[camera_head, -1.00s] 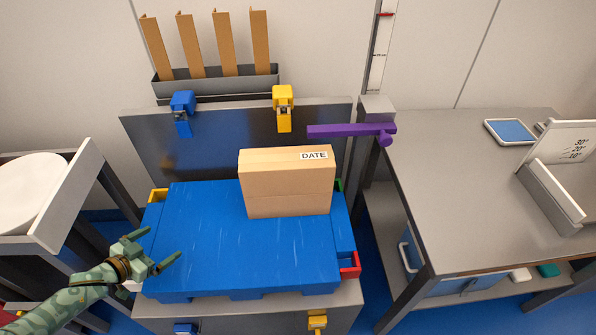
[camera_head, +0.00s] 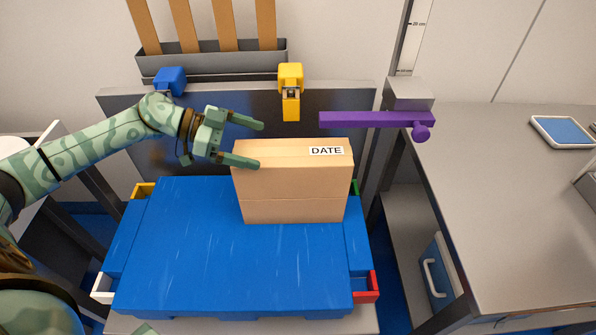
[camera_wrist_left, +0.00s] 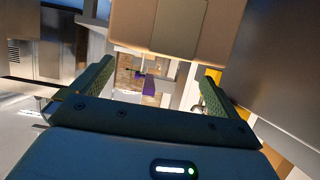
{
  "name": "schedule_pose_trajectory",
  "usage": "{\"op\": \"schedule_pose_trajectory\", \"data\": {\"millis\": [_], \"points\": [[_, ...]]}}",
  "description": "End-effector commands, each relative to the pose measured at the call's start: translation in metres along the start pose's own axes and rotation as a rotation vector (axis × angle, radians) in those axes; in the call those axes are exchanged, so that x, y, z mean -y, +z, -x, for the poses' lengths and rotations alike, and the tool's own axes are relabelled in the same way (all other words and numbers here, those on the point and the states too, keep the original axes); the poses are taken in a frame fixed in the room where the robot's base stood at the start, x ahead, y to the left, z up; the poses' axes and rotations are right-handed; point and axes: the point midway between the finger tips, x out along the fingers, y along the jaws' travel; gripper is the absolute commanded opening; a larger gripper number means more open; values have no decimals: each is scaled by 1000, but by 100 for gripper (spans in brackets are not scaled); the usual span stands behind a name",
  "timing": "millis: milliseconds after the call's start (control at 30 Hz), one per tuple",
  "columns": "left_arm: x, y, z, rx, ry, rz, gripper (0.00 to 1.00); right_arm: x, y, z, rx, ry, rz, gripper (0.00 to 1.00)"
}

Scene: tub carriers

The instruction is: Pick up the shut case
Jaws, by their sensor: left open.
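The shut case is a tan cardboard box (camera_head: 292,195) with a white DATE label on its top right. It stands upright on the blue platform (camera_head: 190,250), toward the back right, with a seam across its front. My left gripper (camera_head: 259,145) is open and empty at the box's upper left corner. Its lower finger overlaps the corner in the head view; I cannot tell whether it touches. In the left wrist view the open fingers (camera_wrist_left: 158,72) show with nothing between them, and the box (camera_wrist_left: 190,25) fills the top. My right gripper is out of view.
A purple bar (camera_head: 375,120) juts out just above and right of the box. Yellow (camera_head: 291,85) and blue (camera_head: 170,80) clamps sit on the grey panel behind. A grey table (camera_head: 500,190) stands at right. The platform's front and left are clear.

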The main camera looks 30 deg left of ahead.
Motion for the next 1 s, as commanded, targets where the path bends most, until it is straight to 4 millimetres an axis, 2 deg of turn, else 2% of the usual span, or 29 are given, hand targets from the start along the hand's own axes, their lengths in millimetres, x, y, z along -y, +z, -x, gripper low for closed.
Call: {"op": "schedule_pose_trajectory", "data": {"millis": [33,100,267,500,600,800,833,1000], "points": [[0,3,-10,-1,2,1,100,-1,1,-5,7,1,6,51],[0,2,-18,-1,1,1,100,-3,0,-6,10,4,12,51],[0,1,-30,-1,1,0,100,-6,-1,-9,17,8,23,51],[0,0,-69,0,2,2,100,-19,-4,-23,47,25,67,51],[0,-2,-75,-1,-1,1,100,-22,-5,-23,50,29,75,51],[0,-5,-75,-1,-2,0,100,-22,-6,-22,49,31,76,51],[0,-5,-75,-1,-2,0,97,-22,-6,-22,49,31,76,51],[0,-4,-75,-1,-2,0,50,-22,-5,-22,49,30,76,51]]}}
